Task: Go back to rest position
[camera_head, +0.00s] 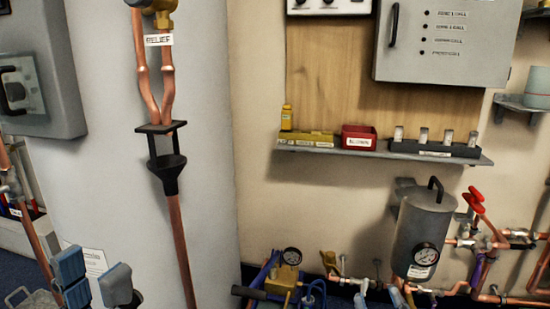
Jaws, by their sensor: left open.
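My left gripper (94,275) is at the lower left of the head view. My right gripper is not seen for certain. The copper manifold (455,292) runs along the lower right, with a grey tank (424,228) bearing a gauge and a red-handled valve (474,200).
A grey shelf (380,153) holds a yellow bottle (286,118), a red bin (359,137) and a dark rack (436,147). A black funnel (167,172) tops the vertical pipe. A yellow gauge unit (285,278) stands low at centre. Grey cabinets (445,40) hang above.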

